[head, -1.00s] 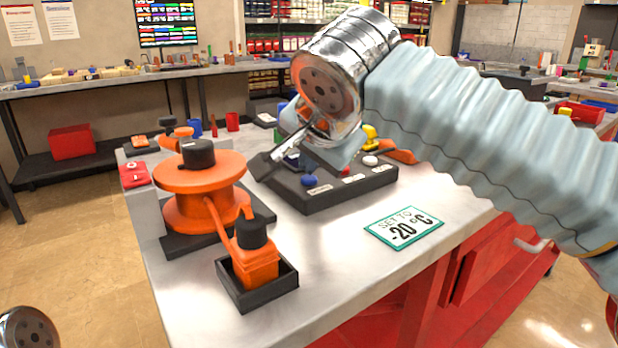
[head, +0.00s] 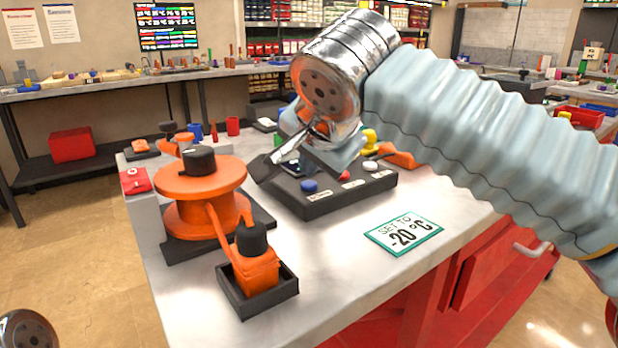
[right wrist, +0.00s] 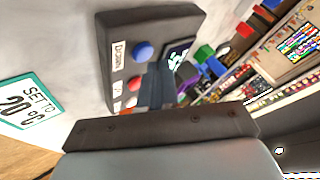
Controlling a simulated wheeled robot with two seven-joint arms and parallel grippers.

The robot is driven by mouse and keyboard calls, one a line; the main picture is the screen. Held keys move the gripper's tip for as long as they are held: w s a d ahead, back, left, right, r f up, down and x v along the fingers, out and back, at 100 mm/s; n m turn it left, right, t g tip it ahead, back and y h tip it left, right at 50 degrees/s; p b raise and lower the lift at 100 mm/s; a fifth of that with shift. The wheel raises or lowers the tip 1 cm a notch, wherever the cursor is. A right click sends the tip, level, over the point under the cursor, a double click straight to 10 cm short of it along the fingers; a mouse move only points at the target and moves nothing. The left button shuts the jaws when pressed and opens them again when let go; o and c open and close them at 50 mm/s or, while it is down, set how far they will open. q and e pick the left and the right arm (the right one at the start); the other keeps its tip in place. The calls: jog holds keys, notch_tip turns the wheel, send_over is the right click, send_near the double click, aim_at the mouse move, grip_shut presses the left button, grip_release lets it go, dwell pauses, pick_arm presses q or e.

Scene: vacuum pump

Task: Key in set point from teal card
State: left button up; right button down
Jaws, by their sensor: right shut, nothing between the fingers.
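The teal-edged card (head: 404,233) lies flat on the bench and reads "SET TO -20 °C". It also shows at the left of the right wrist view (right wrist: 24,101). A dark console (head: 335,200) stands behind it, with blue (head: 309,186), red (head: 344,175) and white (head: 370,165) buttons and small labels. The right wrist view shows its blue button (right wrist: 143,51) and part of a display (right wrist: 178,55). My right gripper (head: 270,170) is shut and empty above the console's left part, hiding some of it. Contact with a button cannot be told.
An orange spool-shaped pump part (head: 200,205) with a black cap stands left of the console. An orange piece with a black knob (head: 254,262) sits in a black tray (head: 258,304) in front. A red box (head: 136,181) is at the left edge. The bench around the card is clear.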

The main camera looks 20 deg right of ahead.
aim_at(312, 186)
jog(key=shift+r, duration=0.25)
notch_tip(312, 186, up, 5)
jog(key=p, duration=0.4)
jog(key=shift+p, duration=0.3)
dwell(0.5)
